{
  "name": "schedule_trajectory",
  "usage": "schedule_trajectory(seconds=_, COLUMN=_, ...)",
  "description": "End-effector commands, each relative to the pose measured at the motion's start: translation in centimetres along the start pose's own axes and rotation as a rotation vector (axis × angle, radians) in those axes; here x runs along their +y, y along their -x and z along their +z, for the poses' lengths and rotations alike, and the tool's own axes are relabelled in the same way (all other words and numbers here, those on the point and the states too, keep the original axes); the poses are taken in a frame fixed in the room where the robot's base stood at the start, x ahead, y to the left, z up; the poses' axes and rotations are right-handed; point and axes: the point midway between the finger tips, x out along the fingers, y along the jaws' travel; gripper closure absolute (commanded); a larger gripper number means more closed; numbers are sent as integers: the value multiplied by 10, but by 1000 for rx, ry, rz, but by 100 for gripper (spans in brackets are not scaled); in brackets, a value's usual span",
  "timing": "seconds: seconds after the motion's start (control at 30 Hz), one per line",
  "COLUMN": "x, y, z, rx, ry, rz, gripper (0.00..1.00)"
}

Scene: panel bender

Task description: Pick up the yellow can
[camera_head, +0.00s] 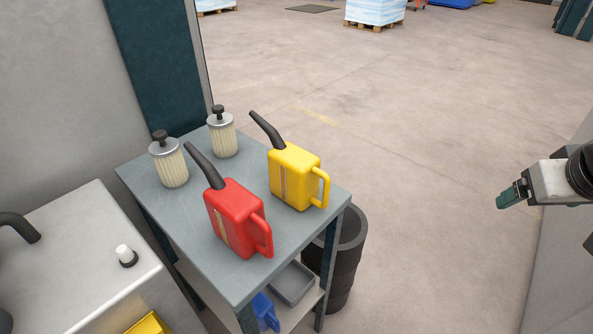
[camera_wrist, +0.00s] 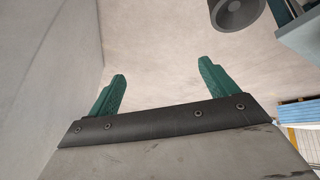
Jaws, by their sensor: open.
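The yellow can (camera_head: 297,175) stands upright on a grey table, with a black spout pointing up to the left and a handle on its right side. It is close behind a red can (camera_head: 236,213) of the same shape. My gripper (camera_head: 504,198) is at the right of the head view, far from the can and beyond the table's right side. In the wrist view my gripper (camera_wrist: 160,85) shows two green fingers wide apart with nothing between them. The yellow can is not recognisable in the wrist view.
Two ribbed filters with black knobs (camera_head: 172,165) stand on the left of the grey table (camera_head: 180,222). A dark barrel (camera_head: 346,262) stands beside the table's right side. A lower shelf holds a grey tray (camera_head: 291,284). Open floor lies between the table and my arm.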

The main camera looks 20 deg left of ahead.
Motion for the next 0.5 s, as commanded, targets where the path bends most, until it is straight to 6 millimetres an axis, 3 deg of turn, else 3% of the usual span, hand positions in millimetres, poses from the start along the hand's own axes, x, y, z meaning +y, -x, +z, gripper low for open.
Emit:
schedule_trajectory(seconds=0.03, x=-20, y=-18, z=-26, rx=86, ry=70, rz=-24, gripper=15)
schedule_trajectory(seconds=0.1, x=-54, y=-34, z=-62, rx=226, ry=159, rz=-82, gripper=15)
schedule_trajectory(seconds=0.17, x=-92, y=-44, z=-85, rx=338, ry=235, rz=-162, gripper=15)
schedule_trajectory(seconds=0.2, x=-120, y=-48, z=-97, rx=405, ry=284, rz=-227, gripper=15)
schedule_trajectory(seconds=0.3, x=-194, y=-49, z=-108, rx=538, ry=390, rz=-422, gripper=15)
schedule_trajectory(seconds=0.4, x=-255, y=-42, z=-104, rx=620, ry=468, rz=-613, gripper=15)
schedule_trajectory(seconds=0.5, x=-296, y=-33, z=-92, rx=661, ry=515, rz=-763, gripper=15)
